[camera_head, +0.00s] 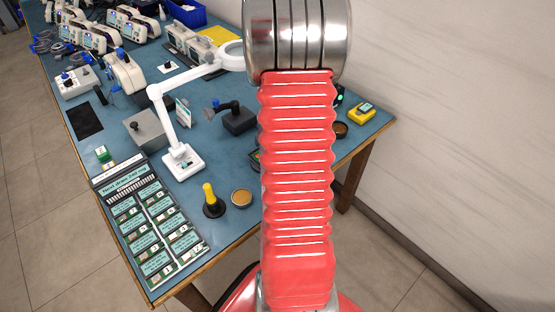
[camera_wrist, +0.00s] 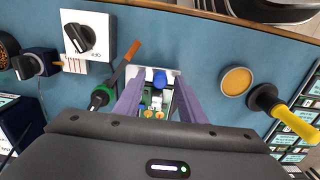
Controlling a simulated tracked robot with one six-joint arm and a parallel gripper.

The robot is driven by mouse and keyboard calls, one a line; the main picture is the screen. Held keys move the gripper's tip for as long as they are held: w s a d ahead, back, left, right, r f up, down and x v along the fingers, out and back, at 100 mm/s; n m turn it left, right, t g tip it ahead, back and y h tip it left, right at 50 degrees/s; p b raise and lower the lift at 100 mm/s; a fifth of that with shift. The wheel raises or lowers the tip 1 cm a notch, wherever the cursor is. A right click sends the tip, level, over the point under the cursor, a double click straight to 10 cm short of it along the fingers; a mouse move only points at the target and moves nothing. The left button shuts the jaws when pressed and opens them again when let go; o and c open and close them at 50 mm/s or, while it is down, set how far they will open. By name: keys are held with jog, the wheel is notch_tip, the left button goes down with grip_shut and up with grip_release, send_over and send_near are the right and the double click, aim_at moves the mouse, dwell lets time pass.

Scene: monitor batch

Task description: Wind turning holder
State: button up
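No label marks the turning holder. Between my gripper's (camera_wrist: 158,82) fingers in the wrist view is a small pale holder (camera_wrist: 171,77) with a blue knob (camera_wrist: 160,79) and a green circuit-like part. My purple fingers stand apart on either side; I cannot tell whether they touch it. A dark block with a black lever (camera_head: 238,118) and blue-tipped arm stands mid-table in the head view. What looks like it is at the left of the wrist view (camera_wrist: 32,63). My red arm hides my gripper and the pale holder in the head view.
A black-and-orange tool (camera_wrist: 118,75) lies close left of the fingers, near a white switch box (camera_wrist: 100,25). An amber dish (camera_wrist: 237,80) and yellow-handled tool (camera_wrist: 295,122) are to the right. A white magnifier lamp (camera_head: 183,162) and card panel (camera_head: 150,220) stand on the blue table.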

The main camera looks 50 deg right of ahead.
jog(key=shift+c, duration=0.3)
grip_shut()
jog(key=shift+d, duration=0.2)
jog(key=shift+a, duration=0.1)
